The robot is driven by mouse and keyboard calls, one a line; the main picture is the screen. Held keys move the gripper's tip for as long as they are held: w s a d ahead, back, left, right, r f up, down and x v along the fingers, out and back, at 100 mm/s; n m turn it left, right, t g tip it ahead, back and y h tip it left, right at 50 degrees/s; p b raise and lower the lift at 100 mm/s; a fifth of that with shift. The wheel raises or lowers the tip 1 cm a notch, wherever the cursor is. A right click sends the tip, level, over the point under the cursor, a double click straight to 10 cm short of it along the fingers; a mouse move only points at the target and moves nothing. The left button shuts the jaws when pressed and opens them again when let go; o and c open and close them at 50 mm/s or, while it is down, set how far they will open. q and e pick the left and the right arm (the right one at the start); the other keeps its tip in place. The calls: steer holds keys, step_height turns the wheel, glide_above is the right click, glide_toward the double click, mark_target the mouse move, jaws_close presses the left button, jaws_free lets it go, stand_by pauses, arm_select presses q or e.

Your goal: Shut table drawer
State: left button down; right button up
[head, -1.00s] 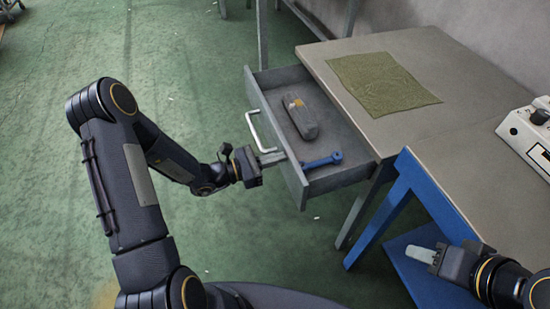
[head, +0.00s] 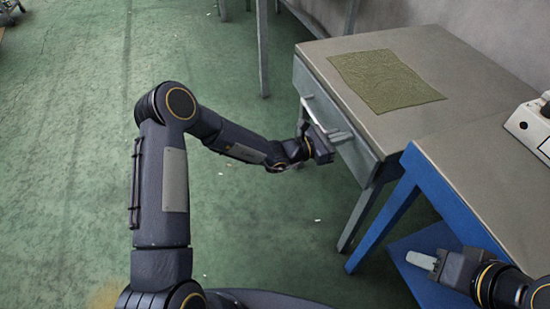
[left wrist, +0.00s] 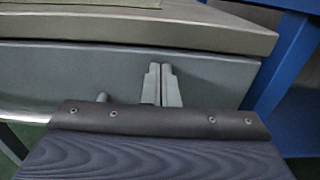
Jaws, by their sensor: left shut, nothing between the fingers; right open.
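The table drawer (head: 362,158) sits under the grey table top (head: 418,112). Its front now looks about flush with the table edge, and its inside is hidden. The pale metal handle (head: 306,104) is partly covered by my left gripper (head: 346,135). That gripper is shut and empty, with its tips at the drawer front. In the left wrist view, the shut fingertips (left wrist: 160,70) point at the grey drawer front (left wrist: 215,78), touching or very near it. My right gripper (head: 421,260) is open, low at the right, away from the drawer.
A green cloth (head: 385,82) lies flat on the table. A blue-framed bench (head: 430,185) adjoins it on the right, with a white device (head: 530,128) on top. The green floor (head: 225,60) left of the table is clear.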

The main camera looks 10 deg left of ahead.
arm_select(q)
steer(key=shift+x, duration=1.15)
steer(key=shift+r, duration=0.25)
